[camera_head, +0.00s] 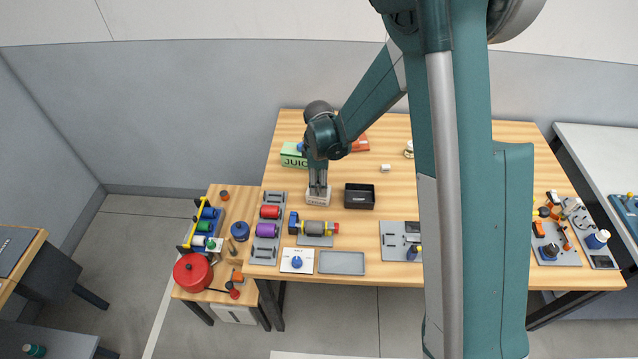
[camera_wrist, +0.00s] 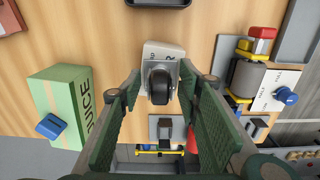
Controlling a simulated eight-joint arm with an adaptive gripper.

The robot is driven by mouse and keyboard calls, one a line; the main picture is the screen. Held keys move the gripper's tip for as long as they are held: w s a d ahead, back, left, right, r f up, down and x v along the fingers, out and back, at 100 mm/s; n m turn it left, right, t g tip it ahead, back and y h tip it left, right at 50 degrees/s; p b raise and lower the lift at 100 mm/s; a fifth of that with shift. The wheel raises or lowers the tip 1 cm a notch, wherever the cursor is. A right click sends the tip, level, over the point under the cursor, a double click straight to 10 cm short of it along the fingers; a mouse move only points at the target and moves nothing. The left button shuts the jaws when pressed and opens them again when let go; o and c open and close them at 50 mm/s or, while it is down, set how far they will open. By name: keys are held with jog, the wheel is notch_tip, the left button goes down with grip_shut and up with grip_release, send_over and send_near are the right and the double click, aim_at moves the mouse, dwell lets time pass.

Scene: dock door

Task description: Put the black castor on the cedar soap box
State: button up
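The cedar soap box (camera_head: 318,200) is a small pale box on the wooden table, directly below my gripper (camera_head: 318,188). In the wrist view the soap box (camera_wrist: 163,50) shows partly, with dark lettering along its edge. The black castor (camera_wrist: 159,87), a black wheel in a grey mount, is over the box's top face and appears to rest on it. My gripper (camera_wrist: 159,88) is open, its green-padded fingers standing on either side of the castor with a visible gap at each side. In the head view the castor is hidden by my gripper.
A green juice carton (camera_head: 294,156) with a blue item on it stands left of my gripper. A black open tray (camera_head: 359,203) is close on the right. Grey holders with a red roller (camera_head: 270,212) and a purple roller (camera_head: 266,230) stand at front left.

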jog(key=shift+r, duration=0.15)
jog(key=shift+r, duration=5.95)
jog(key=s+d+r+m+t, duration=0.3)
jog(key=s+d+r+m, duration=0.6)
jog(key=d+r, duration=0.6)
jog(key=s+d+r+m+t, duration=0.2)
jog(key=s+d+m, duration=0.2)
jog(key=s, duration=0.6)
jog(key=s+d+r+m+t, duration=0.2)
jog(key=s+d+m, duration=0.3)
jog(key=s+d, duration=0.3)
jog(key=shift+s+r, duration=0.3)
jog(key=shift+s, duration=0.8)
jog(key=shift+f, duration=0.15)
